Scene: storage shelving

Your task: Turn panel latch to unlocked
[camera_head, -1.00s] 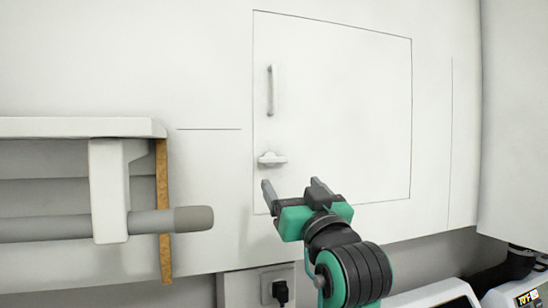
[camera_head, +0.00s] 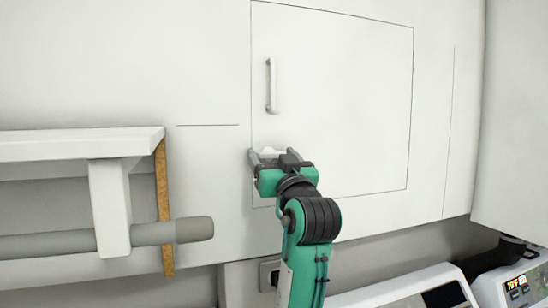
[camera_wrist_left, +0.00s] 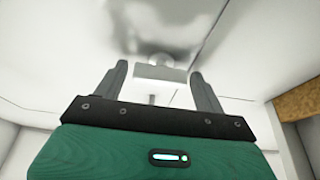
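The panel (camera_head: 345,100) is a white, closed door outlined in the white wall. Its latch (camera_head: 268,151) is a small white knob low on the panel's left side, below the handle; it also shows in the left wrist view (camera_wrist_left: 160,73). My left gripper (camera_head: 271,157) is open, with one finger on each side of the latch. In the wrist view the latch sits between the fingertips, with gaps on both sides. Contact is not visible. The gripper partly hides the latch in the head view. My right gripper is not in view.
A vertical bar handle (camera_head: 272,86) is above the latch. A white shelf (camera_head: 75,143) with a grey rod (camera_head: 175,231) projects at the left. A socket (camera_head: 268,274) is below, and devices (camera_head: 515,285) stand at the lower right. The wall around the panel is clear.

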